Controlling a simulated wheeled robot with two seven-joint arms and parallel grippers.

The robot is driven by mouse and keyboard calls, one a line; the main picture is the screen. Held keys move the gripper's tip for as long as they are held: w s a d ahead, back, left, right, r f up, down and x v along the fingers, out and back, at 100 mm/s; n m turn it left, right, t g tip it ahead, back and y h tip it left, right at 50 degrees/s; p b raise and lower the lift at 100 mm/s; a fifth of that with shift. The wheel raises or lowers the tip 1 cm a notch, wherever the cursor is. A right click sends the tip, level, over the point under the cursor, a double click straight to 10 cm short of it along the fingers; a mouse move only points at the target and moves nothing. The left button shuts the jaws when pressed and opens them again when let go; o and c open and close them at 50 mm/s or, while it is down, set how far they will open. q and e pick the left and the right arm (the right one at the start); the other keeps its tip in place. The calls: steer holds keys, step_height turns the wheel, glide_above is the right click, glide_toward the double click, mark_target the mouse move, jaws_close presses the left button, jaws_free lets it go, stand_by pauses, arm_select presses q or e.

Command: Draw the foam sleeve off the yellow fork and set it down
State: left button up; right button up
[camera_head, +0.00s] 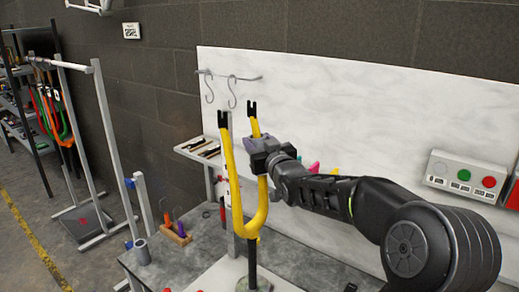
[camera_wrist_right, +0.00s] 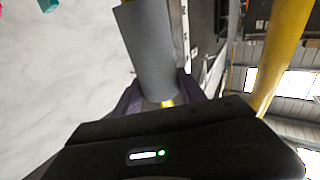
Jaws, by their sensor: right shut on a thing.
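The yellow fork (camera_head: 242,212) stands upright on a post, its two prongs pointing up with dark tips. My right gripper (camera_head: 257,150) is at the right prong, below its tip. In the right wrist view the grey foam sleeve (camera_wrist_right: 148,50) lies between the fingers of my right gripper (camera_wrist_right: 158,97), which is shut on it. A bit of yellow shows at the sleeve's end near the gripper, so it is still around the prong. In the head view the gripper hides most or all of the sleeve. My left gripper is not in view.
A white panel (camera_head: 330,90) stands behind the fork, with a rail of S-hooks (camera_head: 232,90) on it. A small tool shelf (camera_head: 198,149) is left of the fork. A wooden block with coloured handles (camera_head: 176,236) sits on the grey bench. A button box (camera_head: 465,177) is at right.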

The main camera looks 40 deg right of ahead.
mark_target(252, 109)
steer(key=shift+w+a+r+p, duration=0.1)
steer(key=shift+w+r+p, duration=0.2)
steer(key=shift+r, duration=0.45)
steer(key=shift+r, duration=0.15)
steer(key=shift+w+a+r+p, duration=0.15)
steer(key=shift+r+p, duration=0.1)
steer(key=shift+r, duration=0.4)
steer(key=shift+w+r+p, duration=0.15)
steer(key=shift+r+p, duration=0.15)
steer(key=shift+r, duration=0.4)
steer(key=shift+w+a+r+p, duration=0.15)
steer(key=shift+r+p, duration=0.1)
steer(key=shift+r, duration=0.4)
steer(key=shift+w+r+p, duration=0.2)
steer(key=shift+r+p, duration=0.25)
steer(key=shift+r, duration=0.65)
steer(key=shift+a+r, duration=0.1)
steer(key=shift+r, duration=0.2)
steer(key=shift+w+r+p, duration=0.1)
steer(key=shift+r+p, duration=0.1)
steer(key=shift+p, duration=0.1)
steer(key=shift+r, duration=0.2)
